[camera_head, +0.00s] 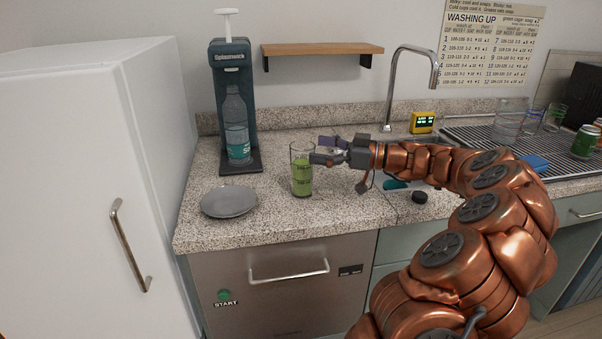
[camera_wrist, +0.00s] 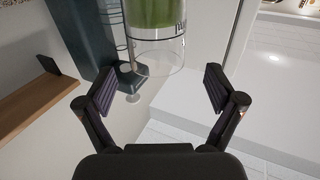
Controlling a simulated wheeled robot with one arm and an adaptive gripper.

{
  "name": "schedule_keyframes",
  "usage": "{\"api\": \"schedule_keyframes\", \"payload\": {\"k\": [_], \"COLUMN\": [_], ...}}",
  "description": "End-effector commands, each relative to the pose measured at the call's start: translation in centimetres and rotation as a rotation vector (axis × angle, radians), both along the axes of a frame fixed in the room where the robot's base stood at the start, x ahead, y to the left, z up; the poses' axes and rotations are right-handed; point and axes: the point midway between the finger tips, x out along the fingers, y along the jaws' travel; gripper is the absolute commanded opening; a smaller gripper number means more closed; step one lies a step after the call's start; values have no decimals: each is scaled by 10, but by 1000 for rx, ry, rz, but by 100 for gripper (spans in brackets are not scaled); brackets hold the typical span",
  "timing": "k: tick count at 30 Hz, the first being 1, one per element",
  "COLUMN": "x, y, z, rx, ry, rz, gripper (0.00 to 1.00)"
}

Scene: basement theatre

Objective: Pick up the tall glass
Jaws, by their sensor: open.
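The tall glass (camera_head: 302,176) stands upright on the speckled counter, partly filled with green liquid and clear near its rim. My gripper (camera_head: 320,149) is at its right, level with the upper part of the glass. One finger overlaps the glass's right edge in the head view. In the wrist view my gripper (camera_wrist: 160,80) is open and empty. There the glass (camera_wrist: 160,48) appears upside down at the top, lined up with the gap between the fingers, mostly beyond the tips. I cannot tell whether a finger touches it.
A grey plate (camera_head: 229,202) lies left of the glass. A dark drinks machine (camera_head: 231,60) with a bottle (camera_head: 237,130) stands behind left. A black puck-like thing (camera_head: 419,197) lies right, below my arm. The tap (camera_head: 389,90) and drying rack (camera_head: 480,133) are farther right.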

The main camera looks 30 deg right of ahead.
Motion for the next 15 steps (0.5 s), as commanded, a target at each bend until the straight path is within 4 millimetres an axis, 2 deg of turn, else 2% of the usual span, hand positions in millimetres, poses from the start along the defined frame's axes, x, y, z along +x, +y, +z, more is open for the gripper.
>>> {"api": "schedule_keyframes", "payload": {"k": [6,15], "x": [25,36], "y": [19,28], "z": [-4,-5], "rx": [4,1], "ry": [2,1], "rz": [9,7], "gripper": [93,93]}}
